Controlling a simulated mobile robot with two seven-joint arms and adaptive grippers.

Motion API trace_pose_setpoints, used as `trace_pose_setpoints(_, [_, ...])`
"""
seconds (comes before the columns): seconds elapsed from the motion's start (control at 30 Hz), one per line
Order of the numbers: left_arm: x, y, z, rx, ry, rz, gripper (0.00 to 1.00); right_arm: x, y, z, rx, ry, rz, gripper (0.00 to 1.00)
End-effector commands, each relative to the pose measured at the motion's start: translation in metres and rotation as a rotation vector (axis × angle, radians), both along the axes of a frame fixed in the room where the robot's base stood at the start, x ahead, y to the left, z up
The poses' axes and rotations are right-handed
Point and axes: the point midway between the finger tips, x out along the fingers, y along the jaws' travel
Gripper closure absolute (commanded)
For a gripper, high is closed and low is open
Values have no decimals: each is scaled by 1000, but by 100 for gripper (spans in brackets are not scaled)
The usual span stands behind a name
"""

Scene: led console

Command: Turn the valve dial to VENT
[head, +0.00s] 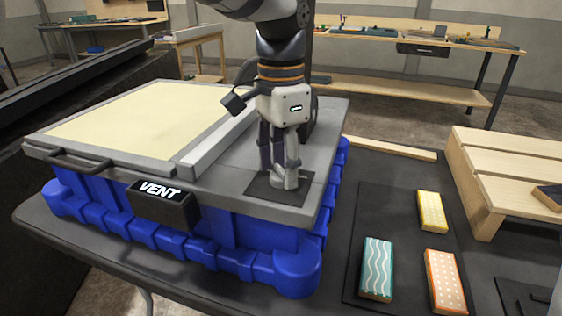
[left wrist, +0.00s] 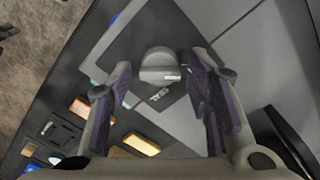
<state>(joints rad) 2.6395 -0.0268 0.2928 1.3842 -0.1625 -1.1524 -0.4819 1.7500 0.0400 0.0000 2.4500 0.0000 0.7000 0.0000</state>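The valve dial (left wrist: 158,66) is a grey round knob with a raised grip and a small white mark, on a dark square plate (head: 262,186) at the console's right front. A small white label on the plate shows in the left wrist view, too blurred to read. The dial also shows low in the head view (head: 279,182), partly hidden by my fingers. My left gripper (head: 283,172) points down over it. In the left wrist view its fingers (left wrist: 160,75) stand apart on either side of the dial, with gaps showing. The console's display (head: 161,203) reads VENT. My right gripper is not in view.
The console's cream panel (head: 140,115) lies left of my gripper, above a blue base (head: 210,247). On a dark mat (head: 392,210) to the right lie a teal block (head: 377,268), an orange block (head: 445,281) and a yellow block (head: 432,212). A slatted wooden stand (head: 510,165) is beyond.

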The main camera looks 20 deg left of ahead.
Motion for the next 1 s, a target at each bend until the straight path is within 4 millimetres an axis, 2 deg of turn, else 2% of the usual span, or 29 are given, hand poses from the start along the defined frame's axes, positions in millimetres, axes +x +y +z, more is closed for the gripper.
trace_pose_setpoints(0.27, [0,0,1,0,-1,-1,48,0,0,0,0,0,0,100])
trace_pose_setpoints(0.33, [1,0,7,0,-3,-1,48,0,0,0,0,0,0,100])
trace_pose_setpoints(0.7, [1,-1,98,-2,-6,-1,48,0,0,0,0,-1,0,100])
trace_pose_setpoints(0.83, [1,0,115,0,-1,-1,48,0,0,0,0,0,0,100])
trace_pose_setpoints(1.0, [0,0,121,1,1,-1,48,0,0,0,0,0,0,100])
